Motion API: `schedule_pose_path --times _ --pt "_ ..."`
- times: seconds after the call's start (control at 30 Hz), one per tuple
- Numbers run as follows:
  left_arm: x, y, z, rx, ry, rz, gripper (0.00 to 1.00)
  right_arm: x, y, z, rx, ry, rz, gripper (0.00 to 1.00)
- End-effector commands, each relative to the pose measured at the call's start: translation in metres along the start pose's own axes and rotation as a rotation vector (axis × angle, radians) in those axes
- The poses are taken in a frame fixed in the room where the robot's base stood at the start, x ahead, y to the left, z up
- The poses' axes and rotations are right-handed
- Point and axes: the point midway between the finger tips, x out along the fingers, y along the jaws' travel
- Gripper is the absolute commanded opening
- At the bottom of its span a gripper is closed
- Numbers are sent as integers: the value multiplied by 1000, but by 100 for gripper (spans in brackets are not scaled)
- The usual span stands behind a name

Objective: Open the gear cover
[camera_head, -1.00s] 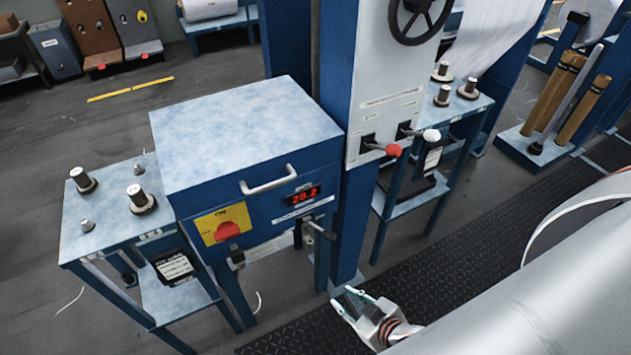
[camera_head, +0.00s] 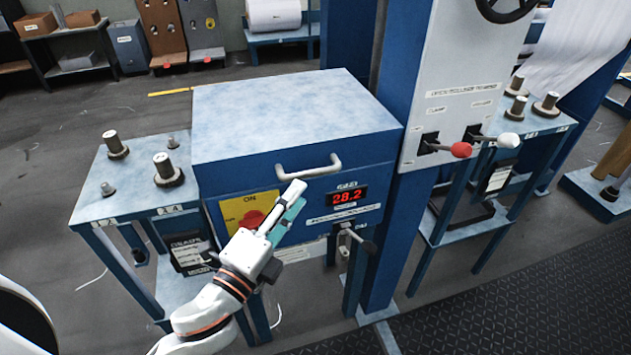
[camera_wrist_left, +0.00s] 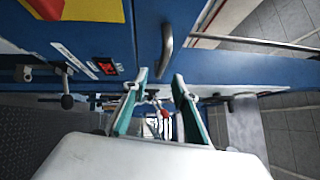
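The gear cover (camera_head: 290,105) is a blue box lid with a mottled pale-blue top, and it is down. Its metal bar handle (camera_head: 309,168) is on the front face; the handle also shows in the left wrist view (camera_wrist_left: 167,50), above and slightly right of the fingertips. My left gripper (camera_head: 299,194) is just in front of and below the handle in the head view, apart from it as far as I can tell. Its two fingers (camera_wrist_left: 160,76) are spread with nothing between them. My right gripper is not in view.
A yellow panel with a red switch (camera_head: 252,218) is beside my left gripper, partly hidden by it. A red display (camera_head: 347,197) and a small crank (camera_head: 356,238) are to the right. A blue column (camera_head: 385,240) stands right of the box; a side table (camera_head: 135,187) stands left.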

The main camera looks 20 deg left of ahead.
Motion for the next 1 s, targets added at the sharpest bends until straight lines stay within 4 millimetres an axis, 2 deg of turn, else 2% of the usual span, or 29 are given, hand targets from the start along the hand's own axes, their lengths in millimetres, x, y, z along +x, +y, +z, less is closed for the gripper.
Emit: schedule_pose_path --times 0.23,0.53,0.7,0.97,1.0 --pt "28 -6 1 10 -1 -10 28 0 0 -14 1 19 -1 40" --pt "67 -3 1 7 -1 -5 28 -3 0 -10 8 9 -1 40" --pt "76 -2 0 5 0 -2 28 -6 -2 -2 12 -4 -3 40" --pt "77 -2 0 5 0 -2 28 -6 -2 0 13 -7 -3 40" --pt "77 -2 0 5 0 -2 20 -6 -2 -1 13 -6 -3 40"
